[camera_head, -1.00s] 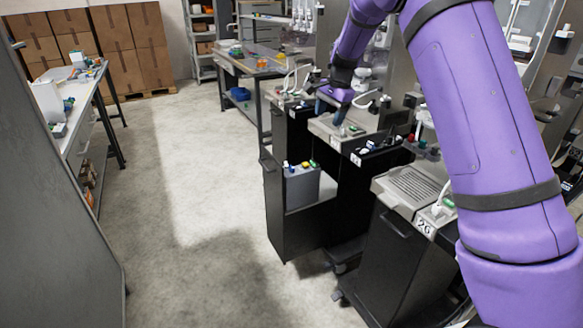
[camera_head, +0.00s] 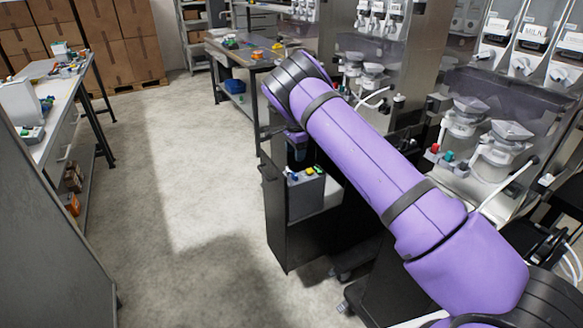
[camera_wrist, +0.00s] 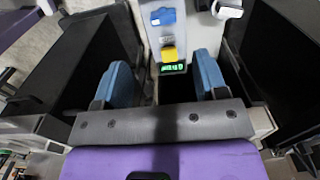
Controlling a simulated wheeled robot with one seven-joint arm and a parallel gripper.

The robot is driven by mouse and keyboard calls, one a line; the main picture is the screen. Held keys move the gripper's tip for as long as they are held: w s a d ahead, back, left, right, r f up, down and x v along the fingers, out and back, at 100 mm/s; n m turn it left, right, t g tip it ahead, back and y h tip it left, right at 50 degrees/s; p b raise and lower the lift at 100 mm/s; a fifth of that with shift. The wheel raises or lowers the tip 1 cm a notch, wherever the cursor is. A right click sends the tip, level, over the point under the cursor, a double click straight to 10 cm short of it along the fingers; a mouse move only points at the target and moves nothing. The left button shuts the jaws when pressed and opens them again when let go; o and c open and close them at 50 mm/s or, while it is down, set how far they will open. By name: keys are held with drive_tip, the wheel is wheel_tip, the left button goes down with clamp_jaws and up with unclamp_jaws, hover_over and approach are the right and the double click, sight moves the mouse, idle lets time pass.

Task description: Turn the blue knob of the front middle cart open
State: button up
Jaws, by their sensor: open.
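The blue knob (camera_wrist: 163,17) sits on the pale top of a grey box, in line with a yellow knob (camera_wrist: 169,54) and a lit green display (camera_wrist: 173,68). The blue knob also shows in the head view (camera_head: 293,177), on the grey box in the black pulled-out cart (camera_head: 283,228). My gripper (camera_wrist: 163,80) is open, with its two blue fingers apart and nothing between them but the dark gap and the box's edge. The blue knob lies beyond the fingertips, apart from them. In the head view my arm hides much of the cart.
Dispensers with white hoppers (camera_head: 465,117) stand at the right behind my arm. Black cart walls (camera_wrist: 85,60) flank the gripper on both sides in the wrist view. A work table (camera_head: 240,55) stands at the back. The floor (camera_head: 190,190) to the left is clear.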

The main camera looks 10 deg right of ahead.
sight(295, 174)
drive_tip(key=f, duration=1.1)
drive_tip(key=shift+w, duration=0.25)
drive_tip(key=c, duration=0.9)
